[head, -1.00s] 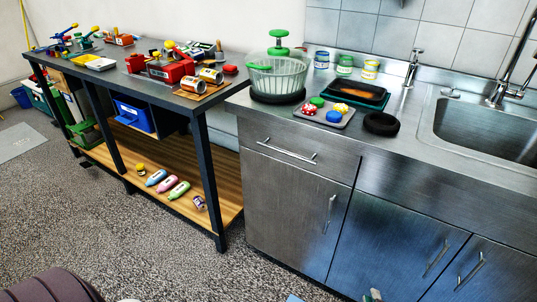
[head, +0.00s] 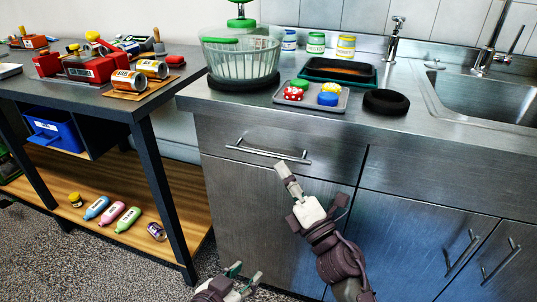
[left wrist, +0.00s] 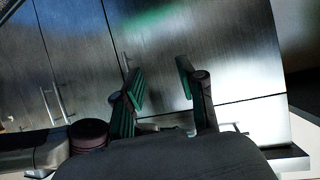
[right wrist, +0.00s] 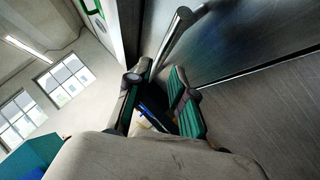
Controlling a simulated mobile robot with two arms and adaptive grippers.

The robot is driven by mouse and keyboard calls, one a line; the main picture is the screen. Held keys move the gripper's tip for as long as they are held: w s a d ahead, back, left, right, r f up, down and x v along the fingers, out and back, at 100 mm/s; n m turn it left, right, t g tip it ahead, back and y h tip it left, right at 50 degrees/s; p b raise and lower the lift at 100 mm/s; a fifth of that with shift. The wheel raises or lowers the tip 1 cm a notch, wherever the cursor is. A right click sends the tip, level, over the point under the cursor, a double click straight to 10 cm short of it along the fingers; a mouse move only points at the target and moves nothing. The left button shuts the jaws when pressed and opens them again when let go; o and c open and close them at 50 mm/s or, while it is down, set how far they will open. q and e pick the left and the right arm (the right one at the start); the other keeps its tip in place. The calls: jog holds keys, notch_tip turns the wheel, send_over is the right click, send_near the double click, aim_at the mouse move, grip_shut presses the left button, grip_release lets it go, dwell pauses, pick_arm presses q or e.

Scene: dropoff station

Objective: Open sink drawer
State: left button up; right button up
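The sink drawer (head: 222,138) is the shut metal front under the left end of the counter, with a horizontal bar handle (head: 268,152). My right gripper (head: 283,168) is just below the right part of that handle. In the right wrist view its fingers (right wrist: 157,80) are apart, with the handle bar (right wrist: 177,38) just beyond the fingertips; I cannot tell whether they touch it. My left gripper (head: 245,272) is low in front of the cabinet. In the left wrist view its fingers (left wrist: 160,80) are spread and empty, facing the cabinet doors.
A salad spinner (head: 240,62), a tray of toy-like food (head: 338,106) and a black ring (head: 386,101) stand on the counter left of the sink (head: 480,98). A workbench (head: 160,140) stands to the left. A cabinet door is below the drawer.

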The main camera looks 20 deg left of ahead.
aim_at(272, 154)
pick_arm(q)
jog(key=shift+w+d+r+t+b, duration=0.2)
jog(key=shift+w+r+t, duration=0.15)
jog(key=shift+r, duration=0.3)
jog(key=shift+w+d+r+t+b, duration=0.1)
jog(key=shift+w+d+r+t, duration=0.1)
jog(key=shift+r+t, duration=0.35)
pick_arm(e)
jog(key=x, duration=0.5)
jog(key=shift+a+r, duration=0.15)
jog(key=shift+a, duration=0.2)
pick_arm(q)
jog(key=shift+h, duration=0.3)
pick_arm(e)
jog(key=shift+c, duration=0.5)
pick_arm(q)
jog(key=shift+a, duration=0.35)
pick_arm(e)
jog(key=shift+w, duration=0.1)
grip_shut()
